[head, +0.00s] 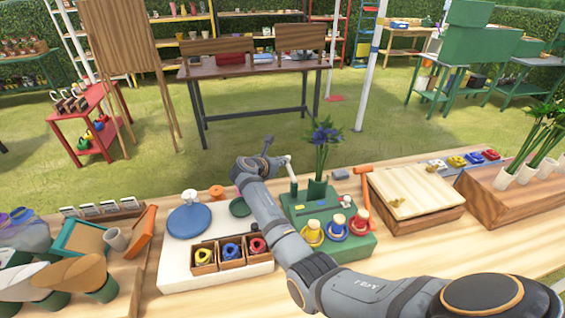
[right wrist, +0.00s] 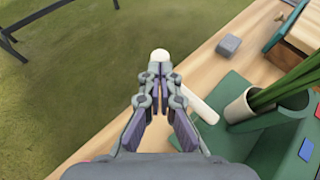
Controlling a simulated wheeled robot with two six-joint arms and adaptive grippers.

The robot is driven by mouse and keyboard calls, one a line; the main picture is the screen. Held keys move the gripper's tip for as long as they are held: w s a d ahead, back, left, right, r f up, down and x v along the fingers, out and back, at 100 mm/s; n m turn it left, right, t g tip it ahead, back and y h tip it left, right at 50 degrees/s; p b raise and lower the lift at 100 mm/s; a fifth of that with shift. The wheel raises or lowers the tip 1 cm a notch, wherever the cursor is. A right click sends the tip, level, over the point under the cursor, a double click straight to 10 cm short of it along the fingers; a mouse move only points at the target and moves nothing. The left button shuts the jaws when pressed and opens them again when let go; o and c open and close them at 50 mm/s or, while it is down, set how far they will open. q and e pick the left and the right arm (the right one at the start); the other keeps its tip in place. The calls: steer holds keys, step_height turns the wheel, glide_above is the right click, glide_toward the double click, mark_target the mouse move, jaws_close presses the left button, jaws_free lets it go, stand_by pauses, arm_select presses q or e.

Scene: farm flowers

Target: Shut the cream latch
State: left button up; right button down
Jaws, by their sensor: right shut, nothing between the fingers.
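The cream latch (head: 290,170) is a pale lever with a round knob, standing tilted at the back left corner of the green box (head: 345,243). In the right wrist view, the latch's bar (right wrist: 203,108) runs behind my fingers, and its round cream end (right wrist: 160,55) shows just beyond the fingertips. My right gripper (head: 274,162) is shut and empty, close beside the latch; in the right wrist view its fingertips (right wrist: 160,75) overlap the latch. Whether they touch it I cannot tell. My left gripper is not in view.
A green vase with blue flowers (head: 324,140) stands beside the latch. An orange hammer-shaped handle (head: 363,190) and a wooden box with a cream lid (head: 415,190) are to the right. A small grey block (right wrist: 229,45) lies near the table edge. Grass lies beyond.

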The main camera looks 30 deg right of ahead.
steer(key=shift+w+d+m+g+h+b, duration=0.1)
steer(key=shift+d+m+g+h+b, duration=0.2)
steer(key=shift+m+g, duration=0.2)
